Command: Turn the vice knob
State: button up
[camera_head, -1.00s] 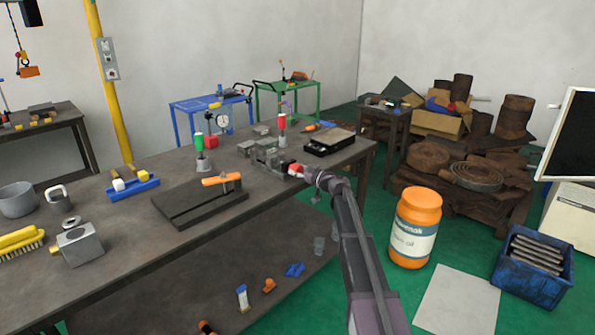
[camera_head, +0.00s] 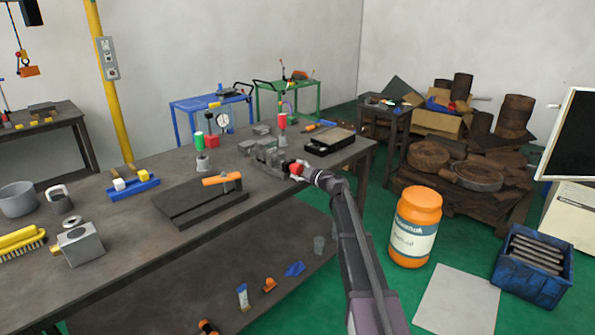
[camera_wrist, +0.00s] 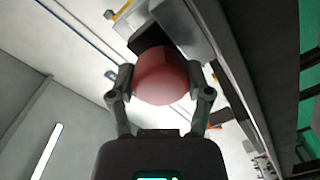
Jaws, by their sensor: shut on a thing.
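The vice (camera_head: 267,157) is a grey metal device near the right front edge of the workbench. Its red knob (camera_head: 296,168) faces the front edge and also fills the middle of the wrist view (camera_wrist: 161,78). In the wrist view my gripper (camera_wrist: 160,85) has one finger on each side of the red knob, shut on it. In the head view my gripper (camera_head: 303,170) is small at the vice, and the knob is partly hidden by it. The vice's grey body (camera_wrist: 183,25) shows behind the knob in the wrist view.
On the workbench (camera_head: 110,235), a black tray (camera_head: 330,140) lies right of the vice, and a dark plate with an orange handle (camera_head: 221,179) lies to the left. An orange drum (camera_head: 415,225) stands on the floor to the right.

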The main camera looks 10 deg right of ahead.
jog(key=shift+s+a+n, duration=0.1)
jog(key=shift+s+n, duration=0.1)
jog(key=shift+n, duration=1.8)
jog(key=o, duration=1.1)
jog(key=shift+o, duration=0.2)
jog(key=shift+w, duration=0.1)
